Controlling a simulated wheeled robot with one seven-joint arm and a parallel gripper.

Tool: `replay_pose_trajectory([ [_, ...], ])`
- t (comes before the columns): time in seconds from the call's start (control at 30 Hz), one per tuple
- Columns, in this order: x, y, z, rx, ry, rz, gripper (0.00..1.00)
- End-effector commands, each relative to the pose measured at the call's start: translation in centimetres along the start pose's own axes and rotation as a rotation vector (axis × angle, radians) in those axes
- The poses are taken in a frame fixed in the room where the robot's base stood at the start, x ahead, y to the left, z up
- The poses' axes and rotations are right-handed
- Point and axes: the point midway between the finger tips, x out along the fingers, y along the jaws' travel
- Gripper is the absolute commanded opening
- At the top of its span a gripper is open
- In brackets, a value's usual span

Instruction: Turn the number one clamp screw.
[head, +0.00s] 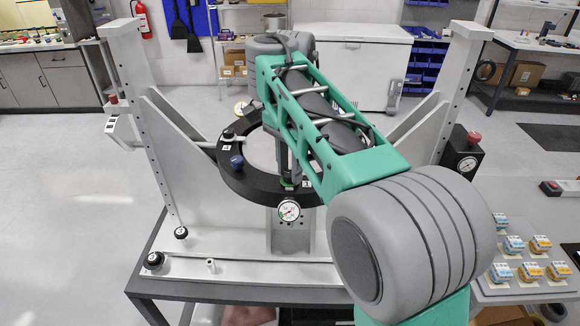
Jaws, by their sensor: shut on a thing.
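The mirror fixture has a black ring (250,187) around a pale grey disc (262,150), set between two tall light-grey uprights. My gripper (288,180) reaches down at the near side of the ring, mostly behind my green arm. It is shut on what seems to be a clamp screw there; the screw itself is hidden. A small white label (306,184) sits beside it, too small to read surely. A blue knob (237,161) and another white label (227,148) are on the ring's left side. My arm covers the ring's right side.
A round gauge (288,211) hangs just below the ring near my gripper. Another gauge box (464,156) is on the right upright. Black knobs (153,260) stand at the base's front left. A side table at right holds blue and yellow parts (531,271).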

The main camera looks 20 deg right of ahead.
Motion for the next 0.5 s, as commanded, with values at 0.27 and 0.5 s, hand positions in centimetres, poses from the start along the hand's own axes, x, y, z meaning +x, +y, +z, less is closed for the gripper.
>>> replay_pose_trajectory([
  [0.27, 0.11, 0.02, 0.09, 0.048, -0.003, 0.003, 0.00],
  [0.5, 0.11, 0.02, 0.09, 0.050, -0.003, 0.003, 0.00],
])
